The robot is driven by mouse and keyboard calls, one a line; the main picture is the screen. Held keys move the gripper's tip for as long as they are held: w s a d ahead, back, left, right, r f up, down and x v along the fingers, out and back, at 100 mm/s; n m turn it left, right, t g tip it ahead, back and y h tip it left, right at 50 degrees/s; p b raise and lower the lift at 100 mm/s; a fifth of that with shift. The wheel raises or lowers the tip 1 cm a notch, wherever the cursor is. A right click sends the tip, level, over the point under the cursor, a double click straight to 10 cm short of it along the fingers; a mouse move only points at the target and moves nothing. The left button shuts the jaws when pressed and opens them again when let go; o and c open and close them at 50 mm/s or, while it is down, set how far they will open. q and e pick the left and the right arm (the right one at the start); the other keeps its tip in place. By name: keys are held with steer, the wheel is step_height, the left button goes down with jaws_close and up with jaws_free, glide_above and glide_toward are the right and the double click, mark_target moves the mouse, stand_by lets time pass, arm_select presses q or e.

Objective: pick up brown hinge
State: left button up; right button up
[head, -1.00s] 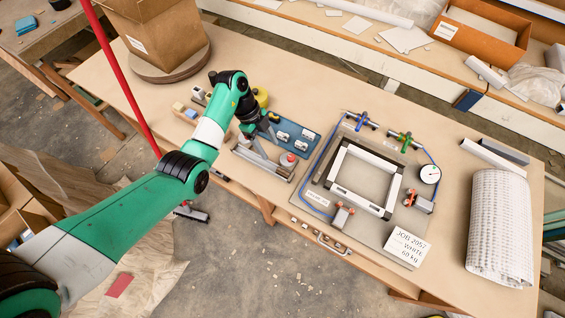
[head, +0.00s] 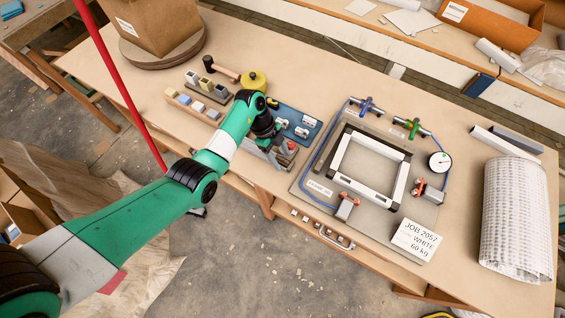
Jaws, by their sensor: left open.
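A blue tray (head: 318,117) on the bench holds several small metal hinges (head: 308,121). One dark piece (head: 272,103) lies at its far left corner. I cannot tell which piece is the brown hinge; it may be hidden by my arm or too small to make out. My left gripper (head: 269,140) is open and points down at the tray's near left side, by a grey metal rack (head: 256,155). Its fingertips are partly hidden by the wrist, and nothing shows held in it. My right gripper is not in view.
A yellow round tin (head: 253,81) and a hammer (head: 222,70) lie behind my arm. Small blocks (head: 197,107) stand to its left. A white-and-black frame (head: 370,168) with clamps and a gauge (head: 440,161) fills the bench to the right.

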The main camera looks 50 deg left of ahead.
mark_target(286, 160)
arm_select(q)
jaws_close()
stand_by(0.3)
steer(key=shift+r+p, duration=0.5)
step_height(286, 160, up, 3)
steer(key=shift+w+f+p, duration=0.1)
steer(key=shift+p, duration=0.95)
steer(key=s+d+r+p, duration=0.5)
steer(key=s+r+p, duration=0.4)
steer(key=s+p, duration=0.2)
steer(key=shift+s, duration=1)
